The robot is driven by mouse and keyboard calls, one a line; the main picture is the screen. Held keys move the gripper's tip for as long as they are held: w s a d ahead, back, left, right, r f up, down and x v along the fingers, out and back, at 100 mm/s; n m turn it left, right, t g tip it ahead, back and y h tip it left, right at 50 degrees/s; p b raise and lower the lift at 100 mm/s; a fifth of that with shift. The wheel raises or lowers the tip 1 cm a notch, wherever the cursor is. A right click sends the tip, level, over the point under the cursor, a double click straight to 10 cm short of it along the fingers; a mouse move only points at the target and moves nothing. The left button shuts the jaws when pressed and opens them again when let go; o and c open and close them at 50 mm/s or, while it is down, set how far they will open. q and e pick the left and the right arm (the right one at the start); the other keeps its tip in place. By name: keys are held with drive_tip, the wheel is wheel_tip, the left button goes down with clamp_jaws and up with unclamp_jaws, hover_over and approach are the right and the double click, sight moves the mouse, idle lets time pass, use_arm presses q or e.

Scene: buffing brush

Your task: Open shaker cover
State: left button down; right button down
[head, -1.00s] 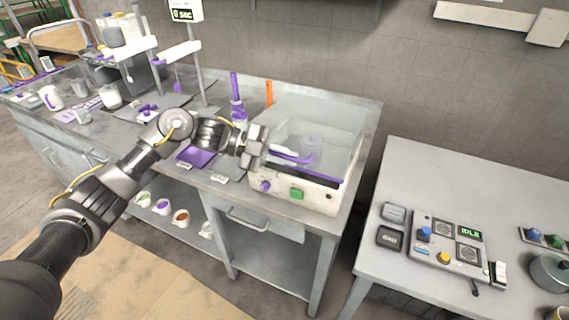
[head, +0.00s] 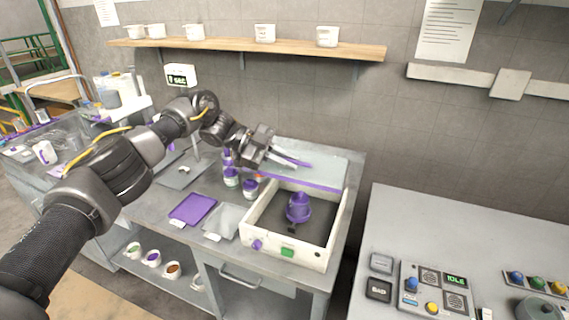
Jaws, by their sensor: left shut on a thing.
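The shaker (head: 257,221) is a white open-topped box on the bench, with a purple knob and a green button on its front. Its clear cover (head: 328,169) is swung up and back, with a purple edge along it. A purple flask-like vessel (head: 298,208) stands on the dark platform inside, now uncovered. My left gripper (head: 287,157) is shut on the purple handle of the cover, above the back left of the box. The fingers partly hide the handle. My right gripper is not in view.
A purple mat (head: 192,209) and small bottles (head: 230,168) are on the bench left of the shaker. A wall shelf (head: 240,48) with white cups is above. A separate table (head: 440,225) with a control panel (head: 436,290) stands to the right.

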use_arm(q)
drive_tip(key=shift+w+d+r+p, duration=0.1)
drive_tip(key=shift+w+r+p, duration=0.2)
drive_tip(key=shift+r, duration=0.05)
idle(0.3)
drive_tip(key=c, duration=1.8)
unclamp_jaws()
drive_tip(key=shift+o, duration=0.2)
drive_tip(key=shift+w+a+b, duration=0.15)
drive_tip(key=shift+a+b, duration=0.15)
drive_tip(key=shift+a, duration=0.05)
drive_tip(key=b+v, duration=0.3)
drive_tip(key=v, duration=0.7)
